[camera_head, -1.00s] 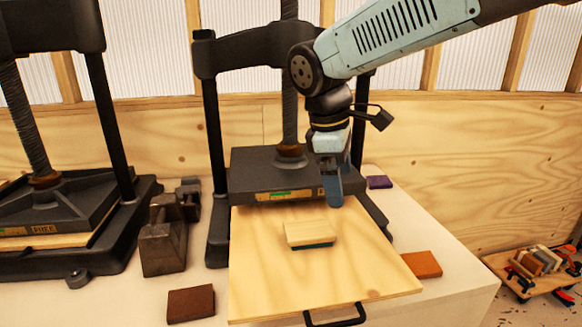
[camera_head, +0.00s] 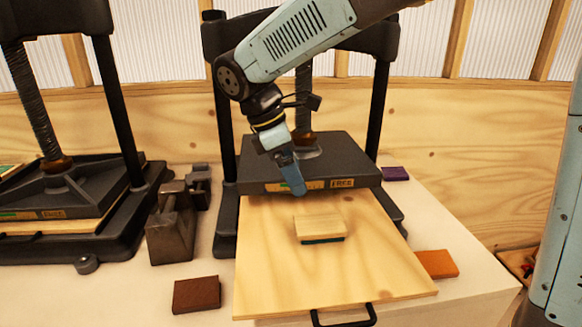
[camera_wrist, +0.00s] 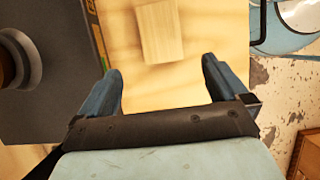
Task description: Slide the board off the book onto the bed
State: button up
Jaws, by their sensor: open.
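A small pale wooden board (camera_head: 319,226) lies on a dark teal book (camera_head: 323,240), of which only a thin front edge shows. Both rest near the middle of the plywood bed (camera_head: 290,285), which extends out from under the press and has a black handle at its front. My gripper (camera_head: 297,190) is above the back of the bed, behind and slightly left of the board, apart from it. In the wrist view the open, empty fingers (camera_wrist: 160,66) point toward the board (camera_wrist: 160,30), which lies beyond the fingertips. The book is not distinguishable there.
The press plate (camera_head: 310,165), labelled FREE, stands close behind my gripper between dark posts. Metal weights (camera_head: 172,225) stand left of the bed. A brown block (camera_head: 196,294) lies front left, an orange block (camera_head: 437,264) right, and a purple block (camera_head: 395,174) behind. The bed around the book is clear.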

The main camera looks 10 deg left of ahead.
aim_at(317, 223)
jog(key=x, duration=1.3)
jog(key=shift+d+f, duration=0.1)
jog(key=shift+d, duration=0.05)
jog(key=shift+c, duration=0.5)
jog(key=c, duration=0.8)
